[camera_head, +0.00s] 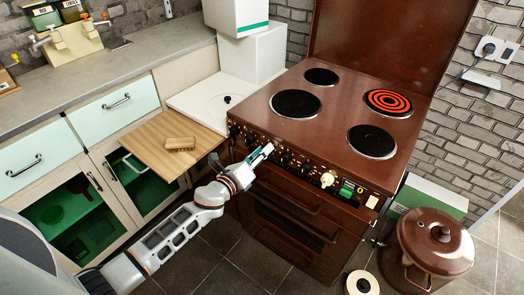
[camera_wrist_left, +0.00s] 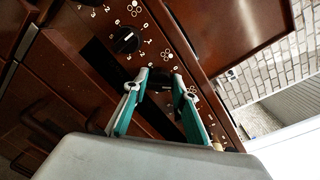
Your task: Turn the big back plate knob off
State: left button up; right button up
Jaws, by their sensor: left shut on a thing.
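The brown cooker (camera_head: 330,130) has a row of black knobs along its front panel. The back right plate (camera_head: 388,101) glows orange-red; the other plates are dark. My left gripper (camera_head: 265,150) is at the knob panel, left of its middle. In the left wrist view my left gripper (camera_wrist_left: 160,77) has its two green fingers closed around a dark knob, which they mostly hide, so its pointer cannot be read. A neighbouring black knob (camera_wrist_left: 126,40) stands free beside the fingers. My right gripper is not in view.
A cream knob (camera_head: 327,179) sits further right on the panel. A brown lidded pot (camera_head: 432,245) stands at right. Open floor lies in front.

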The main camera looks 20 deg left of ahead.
pick_arm(q)
jog(key=shift+n+p, duration=1.05)
jog(key=shift+n, duration=2.35)
jog(key=o, duration=1.1)
jog(key=shift+c, duration=0.2)
jog(key=shift+a, duration=0.1)
jog(key=v, duration=1.2)
jog(key=shift+r, duration=0.15)
